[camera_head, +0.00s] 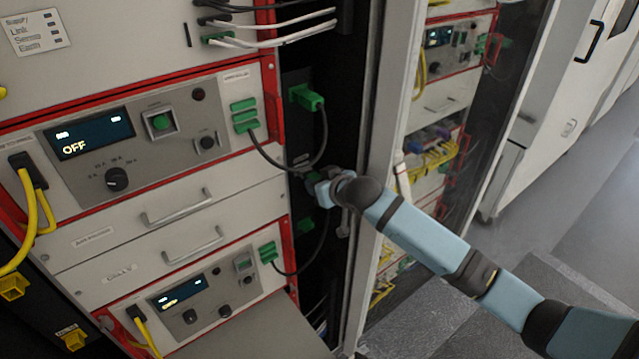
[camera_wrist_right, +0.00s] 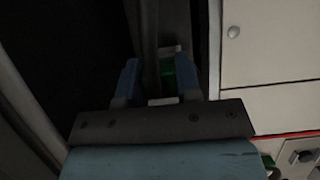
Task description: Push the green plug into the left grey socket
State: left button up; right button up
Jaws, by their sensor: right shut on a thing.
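My right gripper (camera_head: 316,188) reaches into the dark channel at the right side of the rack. In the right wrist view its blue fingers (camera_wrist_right: 158,82) are shut on the green plug (camera_wrist_right: 168,72), which shows only in part between them. A dark cable runs along it. In the head view the gripper and arm mostly hide the plug. I cannot make out a grey socket in either view, nor tell whether the plug touches one. My left gripper is not in view.
Another green plug (camera_head: 308,97) sits higher in the black strip, its black cable looping down to the upper cycler unit (camera_head: 150,140). A lower unit (camera_head: 195,300) also has a black cable. A grey rack post (camera_head: 365,110) stands close beside my wrist.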

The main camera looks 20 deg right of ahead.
jog(key=shift+w+a, duration=0.25)
jog(key=shift+w, duration=0.35)
dwell(0.3)
jog(key=o, duration=0.8)
jog(key=b+v, duration=0.2)
jog(key=v, duration=1.1)
jog(key=s+a+f+m+g+h, duration=0.1)
jog(key=s+a+f, duration=0.1)
jog(key=s+f, duration=2.5)
notch_tip(320, 180, down, 3)
